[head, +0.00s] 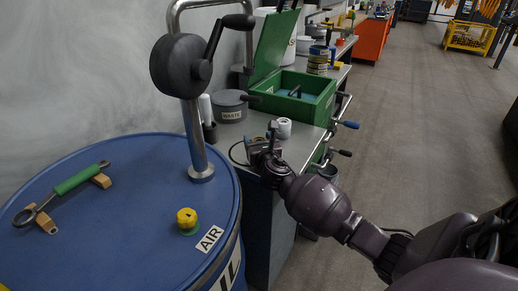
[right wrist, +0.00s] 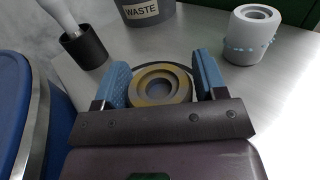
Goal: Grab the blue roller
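A pale grey roller (right wrist: 252,40) with a band of small blue marks stands upright on the metal bench, right of my right gripper in the right wrist view. It also shows in the head view (head: 284,129), just beyond the gripper. My right gripper (right wrist: 162,64) is open, its two blue-padded fingers apart. Between them is a grey ring-shaped roller (right wrist: 161,85) with yellowish marking, seen from above; I cannot tell whether the fingers touch it. In the head view my right gripper (head: 268,148) is over the near bench end. My left gripper is not in view.
A waste pot (head: 229,105), a dark cup with a white-handled tool (right wrist: 85,47) and an open green toolbox (head: 305,98) stand on the bench (head: 217,138). A blue drum (head: 120,230) with a crank post is at left.

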